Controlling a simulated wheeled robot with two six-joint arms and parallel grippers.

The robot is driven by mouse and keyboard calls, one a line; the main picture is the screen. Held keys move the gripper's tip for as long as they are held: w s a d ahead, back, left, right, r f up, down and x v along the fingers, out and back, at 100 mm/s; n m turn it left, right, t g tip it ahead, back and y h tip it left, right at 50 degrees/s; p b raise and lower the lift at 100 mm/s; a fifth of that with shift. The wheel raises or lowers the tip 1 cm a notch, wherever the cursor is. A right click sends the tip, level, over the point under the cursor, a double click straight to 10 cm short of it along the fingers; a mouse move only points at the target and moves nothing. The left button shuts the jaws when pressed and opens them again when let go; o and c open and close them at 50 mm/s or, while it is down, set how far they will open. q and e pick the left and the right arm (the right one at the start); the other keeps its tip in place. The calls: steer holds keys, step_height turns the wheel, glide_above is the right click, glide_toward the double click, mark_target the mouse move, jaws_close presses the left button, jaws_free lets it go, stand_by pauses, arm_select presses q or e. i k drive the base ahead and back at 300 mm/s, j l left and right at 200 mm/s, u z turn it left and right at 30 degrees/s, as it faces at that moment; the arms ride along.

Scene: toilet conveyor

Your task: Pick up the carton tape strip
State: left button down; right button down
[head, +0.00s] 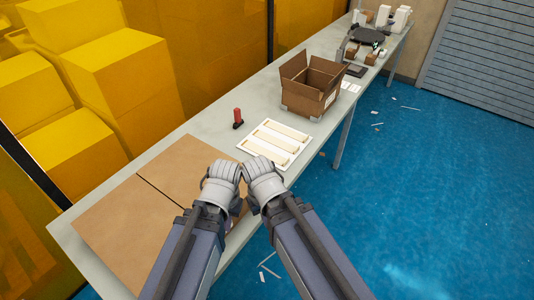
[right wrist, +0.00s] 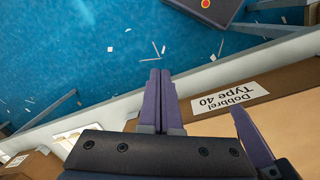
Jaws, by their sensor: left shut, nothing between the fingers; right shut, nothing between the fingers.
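Several tan tape strips (head: 274,139) lie side by side on a white backing sheet (head: 245,149) on the table, just beyond my grippers in the head view. In the right wrist view the right gripper's purple fingers (right wrist: 160,85) are together and hold nothing. The left gripper is also shut and empty. Both are apart from the strips.
The flat carton covers the near table end; its label (right wrist: 231,97) reads "Dobrel Type 40". An open box (head: 310,90) stands farther along. Blue floor (head: 430,190) with scraps lies right of the table.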

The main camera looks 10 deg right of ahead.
mark_target(278, 159)
steer(key=i+l+u, duration=0.3)
steer(key=l, duration=0.25)
steer(key=l+u, duration=0.35)
steer(key=l, duration=0.2)
steer(key=i+l+u, duration=0.1)
steer(key=l+u, duration=0.2)
steer(key=l, duration=0.35)
